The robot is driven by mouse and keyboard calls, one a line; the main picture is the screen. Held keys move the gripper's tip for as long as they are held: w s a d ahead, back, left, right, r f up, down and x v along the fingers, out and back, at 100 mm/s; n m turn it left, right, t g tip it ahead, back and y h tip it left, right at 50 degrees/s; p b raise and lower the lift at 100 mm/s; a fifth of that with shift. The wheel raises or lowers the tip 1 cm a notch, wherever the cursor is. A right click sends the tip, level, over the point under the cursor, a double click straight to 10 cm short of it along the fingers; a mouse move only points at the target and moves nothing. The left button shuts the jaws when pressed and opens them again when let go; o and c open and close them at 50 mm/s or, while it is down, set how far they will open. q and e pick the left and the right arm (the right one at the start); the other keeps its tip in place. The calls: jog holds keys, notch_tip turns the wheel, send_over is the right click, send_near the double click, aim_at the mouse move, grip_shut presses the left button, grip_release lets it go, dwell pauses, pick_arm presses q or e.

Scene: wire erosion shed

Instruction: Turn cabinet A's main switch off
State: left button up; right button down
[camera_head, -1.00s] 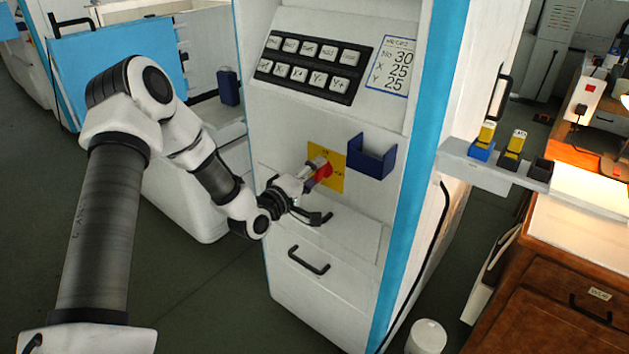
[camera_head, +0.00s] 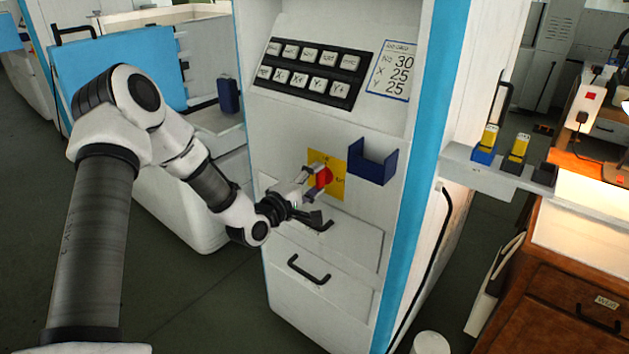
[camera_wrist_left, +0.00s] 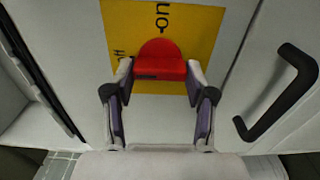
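The main switch is a red knob (camera_head: 324,178) on a yellow plate (camera_head: 341,186) on the white cabinet's front. In the left wrist view the knob (camera_wrist_left: 160,68) sits below the word "on" on the yellow plate (camera_wrist_left: 203,30); another marking at the left is partly hidden. My left gripper (camera_head: 312,188) is at the knob. In the left wrist view its fingers (camera_wrist_left: 160,78) stand apart, one on each side of the knob, with tips very close to it; contact cannot be told. No cabinet letter is readable. My right gripper is not in view.
A blue holder (camera_head: 372,165) juts out right of the plate. A black drawer handle (camera_wrist_left: 283,95) is close beside the gripper; a lower handle (camera_head: 308,270) is below. A button panel (camera_head: 315,72) is above. A shelf (camera_head: 460,165) extends at the right.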

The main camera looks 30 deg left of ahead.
pick_arm(q)
jog(key=shift+o, duration=1.4)
jog(key=s, duration=0.7)
jog(key=shift+s+a, duration=0.25)
